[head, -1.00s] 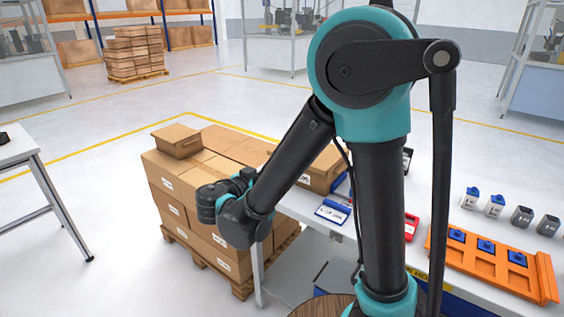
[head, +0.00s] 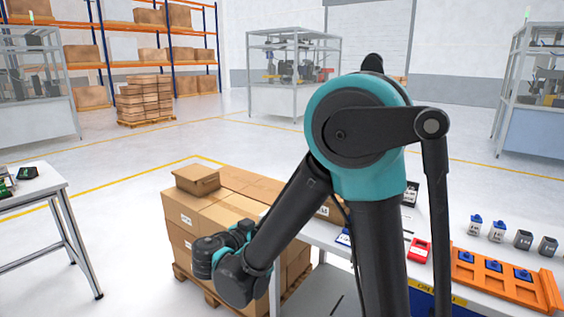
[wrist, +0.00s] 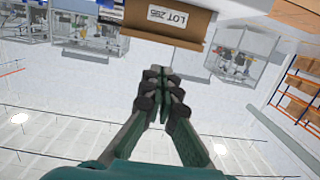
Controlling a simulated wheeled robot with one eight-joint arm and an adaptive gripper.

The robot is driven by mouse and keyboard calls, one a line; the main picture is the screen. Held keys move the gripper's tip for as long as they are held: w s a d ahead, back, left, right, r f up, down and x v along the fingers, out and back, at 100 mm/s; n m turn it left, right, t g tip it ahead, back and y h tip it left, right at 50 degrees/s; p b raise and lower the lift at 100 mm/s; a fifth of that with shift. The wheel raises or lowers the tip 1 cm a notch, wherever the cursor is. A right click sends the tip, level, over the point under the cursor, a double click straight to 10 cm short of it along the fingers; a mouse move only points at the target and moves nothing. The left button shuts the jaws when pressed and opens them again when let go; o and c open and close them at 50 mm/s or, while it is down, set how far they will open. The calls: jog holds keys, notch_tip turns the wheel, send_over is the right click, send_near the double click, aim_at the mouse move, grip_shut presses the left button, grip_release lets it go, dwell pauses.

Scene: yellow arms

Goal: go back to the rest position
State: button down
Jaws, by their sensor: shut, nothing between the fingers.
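My gripper (wrist: 160,88) shows in the wrist view with its two fingers together and nothing between them. In the head view my arm is folded, with its elbow high and its wrist low on the left, in front of the stacked cartons (head: 217,217). The gripper's fingers are not visible in the head view. The wrist view appears turned over, and a carton with a "LOT" label (wrist: 170,18) lies beyond the fingertips. I see a gap between the fingertips and that carton.
At right, a white workbench (head: 436,238) bears an orange tray (head: 500,285) with blue parts, several small containers and a red item (head: 418,250). A side table (head: 35,190) stands at left. The cartons sit on a wooden pallet (head: 190,283). Open floor (head: 120,160) lies behind.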

jog(key=s+d+f+n+g+y, duration=0.1)
jog(key=d+f+n+g, duration=0.2)
jog(key=d, duration=0.4)
jog(key=s+d+f+g+y, duration=0.1)
jog(key=d+f+g, duration=0.2)
jog(key=d+f, duration=0.35)
jog(key=s+d+f+n+g+y, duration=0.1)
jog(key=s+d+f+n+y, duration=0.1)
jog(key=s, duration=0.4)
jog(key=s+d+f+n+g+y, duration=0.2)
jog(key=s+d+f+y, duration=0.3)
jog(key=s, duration=0.1)
jog(key=shift+d+y, duration=0.2)
jog(key=shift+y, duration=0.1)
jog(key=shift+f, duration=0.1)
